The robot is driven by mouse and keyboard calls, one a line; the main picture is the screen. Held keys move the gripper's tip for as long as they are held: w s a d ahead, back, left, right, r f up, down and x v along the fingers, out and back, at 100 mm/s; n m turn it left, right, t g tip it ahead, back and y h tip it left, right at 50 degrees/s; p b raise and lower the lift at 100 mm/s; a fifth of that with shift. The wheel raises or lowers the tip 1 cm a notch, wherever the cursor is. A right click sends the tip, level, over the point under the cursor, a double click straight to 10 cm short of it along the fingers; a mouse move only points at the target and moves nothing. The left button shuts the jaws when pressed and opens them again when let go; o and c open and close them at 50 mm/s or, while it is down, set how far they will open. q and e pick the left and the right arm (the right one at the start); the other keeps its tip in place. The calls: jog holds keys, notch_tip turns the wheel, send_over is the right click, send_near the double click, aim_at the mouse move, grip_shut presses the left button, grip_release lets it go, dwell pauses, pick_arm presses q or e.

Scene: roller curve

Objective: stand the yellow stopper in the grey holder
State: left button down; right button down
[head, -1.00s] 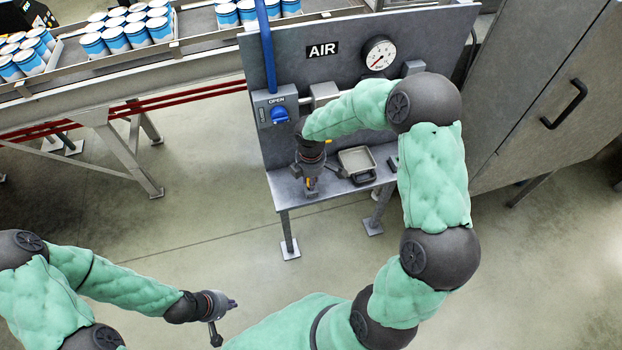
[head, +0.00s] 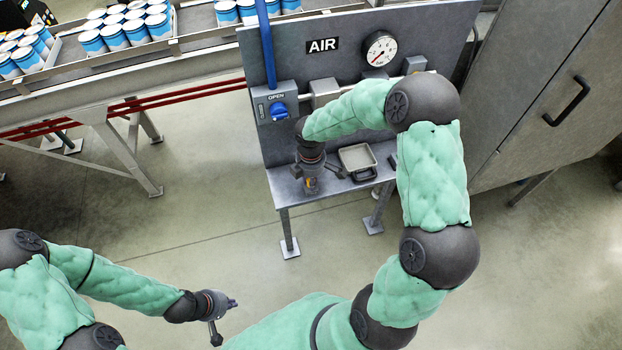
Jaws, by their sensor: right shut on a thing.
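My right gripper (head: 311,188) points down at the left front part of the grey bench and is shut on the yellow stopper (head: 311,183). Only a small yellow-orange patch of the stopper shows between the dark fingers. I cannot make out the grey holder for sure; it may be hidden under or behind my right gripper. Whether the stopper touches anything below it cannot be told. My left gripper (head: 224,319) is open and empty, with its fingers spread apart, over the floor at the lower left, far from the bench.
A shallow tray (head: 357,157) with a dark handle lies on the bench right of my gripper. Behind stand the AIR panel (head: 345,50), gauge (head: 380,48) and blue valve knob (head: 279,111). A cabinet (head: 535,100) stands right; a conveyor (head: 70,93) carrying cans runs left.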

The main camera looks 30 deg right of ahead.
jog(key=c, duration=1)
grip_release()
notch_tip(320, 180, up, 12)
jog(key=shift+s+a, duration=0.15)
